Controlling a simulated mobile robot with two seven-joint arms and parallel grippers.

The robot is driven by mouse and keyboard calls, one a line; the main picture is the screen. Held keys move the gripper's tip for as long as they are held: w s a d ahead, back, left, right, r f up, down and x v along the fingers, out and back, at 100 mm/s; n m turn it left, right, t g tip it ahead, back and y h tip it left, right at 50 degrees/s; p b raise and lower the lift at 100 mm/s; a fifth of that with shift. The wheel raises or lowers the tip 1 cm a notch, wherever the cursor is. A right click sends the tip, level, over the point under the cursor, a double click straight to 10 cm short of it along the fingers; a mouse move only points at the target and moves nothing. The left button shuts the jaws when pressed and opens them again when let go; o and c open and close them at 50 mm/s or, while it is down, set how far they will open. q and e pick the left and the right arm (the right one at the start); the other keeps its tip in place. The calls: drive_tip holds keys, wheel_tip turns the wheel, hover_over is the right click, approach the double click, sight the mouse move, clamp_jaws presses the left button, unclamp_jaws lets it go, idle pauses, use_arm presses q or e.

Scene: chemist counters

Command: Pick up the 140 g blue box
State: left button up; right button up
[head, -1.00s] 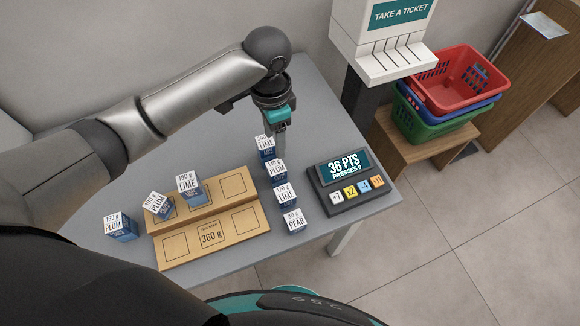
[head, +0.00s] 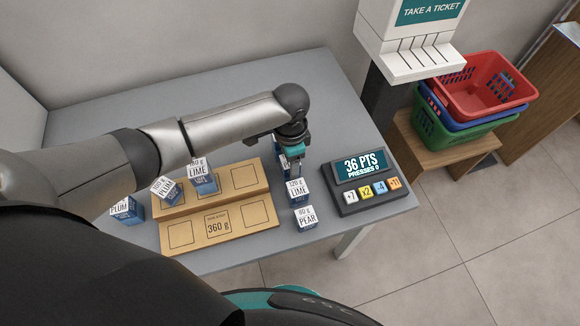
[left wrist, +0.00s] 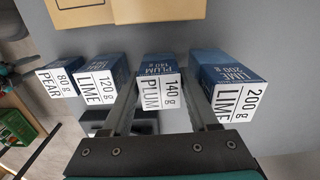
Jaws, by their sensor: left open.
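The 140 g blue box, labelled PLUM (left wrist: 160,92), has a white labelled top and blue sides. In the left wrist view it stands between the two fingers of my left gripper (left wrist: 158,80), which is open with one finger on each side. I cannot tell whether either finger touches it. In the head view my left gripper (head: 296,166) is low over the row of boxes, and it and the arm mostly hide the 140 g box. My right gripper is in neither view.
The 120 g LIME box (head: 299,191) and 80 g PEAR box (head: 305,218) stand nearer in the row. The 200 g LIME box (left wrist: 233,95) is close beside one finger. A keypad display (head: 360,166) stands right, a wooden tray (head: 182,237) left. The back left counter is clear.

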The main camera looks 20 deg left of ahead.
use_arm(q)
drive_tip(key=shift+f, duration=0.8)
drive_tip(key=shift+c, duration=0.3)
clamp_jaws()
